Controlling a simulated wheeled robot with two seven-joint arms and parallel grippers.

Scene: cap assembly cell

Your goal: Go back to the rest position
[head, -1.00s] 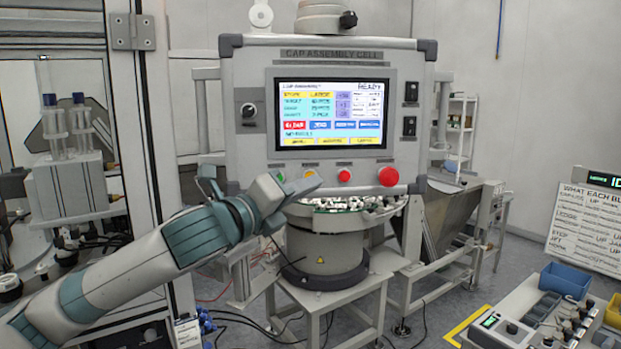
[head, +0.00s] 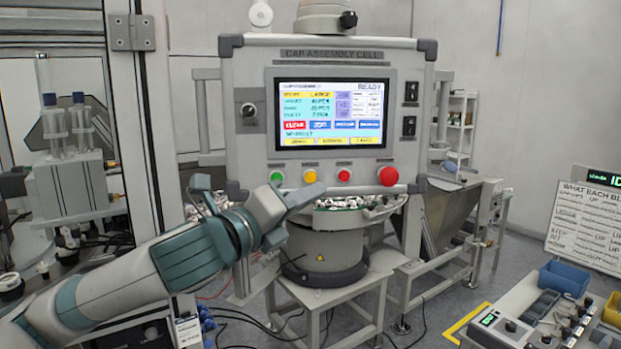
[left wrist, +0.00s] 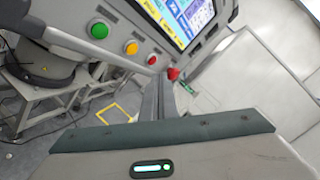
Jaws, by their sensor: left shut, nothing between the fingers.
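My left gripper (head: 305,192) is in front of the lower edge of the control panel (head: 255,165), just below the row of buttons. It is shut and empty, and it stands apart from the buttons. In the left wrist view the closed fingers (left wrist: 165,98) point toward the panel, near the red button (left wrist: 173,74). The green button (head: 277,177), yellow button (head: 310,176) and large red button (head: 388,176) all show clear in the head view. The panel's screen (head: 330,113) reads READY. My right gripper is not in view.
A round feeder bowl (head: 325,246) on a stand (head: 350,291) is below the panel. A metal frame post (head: 152,120) stands at the left. A bench (head: 508,316) with a blue bin (head: 565,278) is at the lower right. Cables lie on the floor.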

